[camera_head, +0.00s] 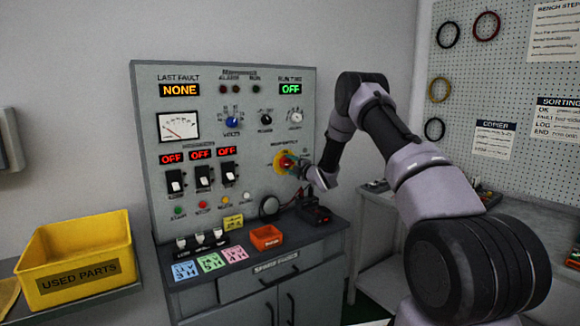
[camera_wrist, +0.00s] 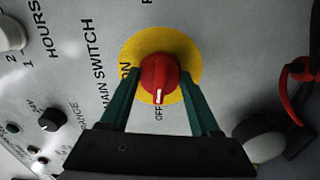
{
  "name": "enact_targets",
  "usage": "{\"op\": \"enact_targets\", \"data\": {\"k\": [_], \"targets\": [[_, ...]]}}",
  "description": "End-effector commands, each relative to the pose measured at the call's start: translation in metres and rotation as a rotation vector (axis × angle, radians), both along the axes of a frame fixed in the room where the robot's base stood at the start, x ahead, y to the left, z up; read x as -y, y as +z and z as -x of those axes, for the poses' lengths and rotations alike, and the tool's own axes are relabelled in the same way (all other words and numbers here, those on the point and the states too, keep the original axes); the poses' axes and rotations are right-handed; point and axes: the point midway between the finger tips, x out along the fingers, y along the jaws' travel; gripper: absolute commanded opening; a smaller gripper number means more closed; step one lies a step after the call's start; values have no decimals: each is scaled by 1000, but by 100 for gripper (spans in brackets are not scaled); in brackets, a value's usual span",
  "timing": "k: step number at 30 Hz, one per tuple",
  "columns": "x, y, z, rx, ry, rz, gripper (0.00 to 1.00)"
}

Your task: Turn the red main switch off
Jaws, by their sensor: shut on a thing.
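The red main switch (camera_wrist: 158,76) is a round knob on a yellow disc (camera_wrist: 188,58) on the panel; it also shows in the head view (camera_head: 284,161), partly hidden by my gripper (camera_head: 298,168). In the wrist view, my gripper's (camera_wrist: 160,90) two green fingers are shut on the knob, one on each side. The knob's white mark points down in the picture, towards small lettering that looks like OFF. ON is printed to the left of the knob, beside the words MAIN SWITCH.
The grey panel (camera_head: 140,120) carries other knobs, toggles, lamps and a meter. Its displays read NONE and OFF. A bench below holds an orange bin (camera_head: 266,238) and a black device (camera_head: 314,213). A yellow used parts bin (camera_head: 75,262) stands left. Red and black cables (camera_wrist: 297,90) show at right.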

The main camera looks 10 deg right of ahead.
Motion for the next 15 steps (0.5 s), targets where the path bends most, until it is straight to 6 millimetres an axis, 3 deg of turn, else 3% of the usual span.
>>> {"op": "enact_targets", "data": {"k": [15], "targets": [[1,-2,0,33,-2,84,8]]}}
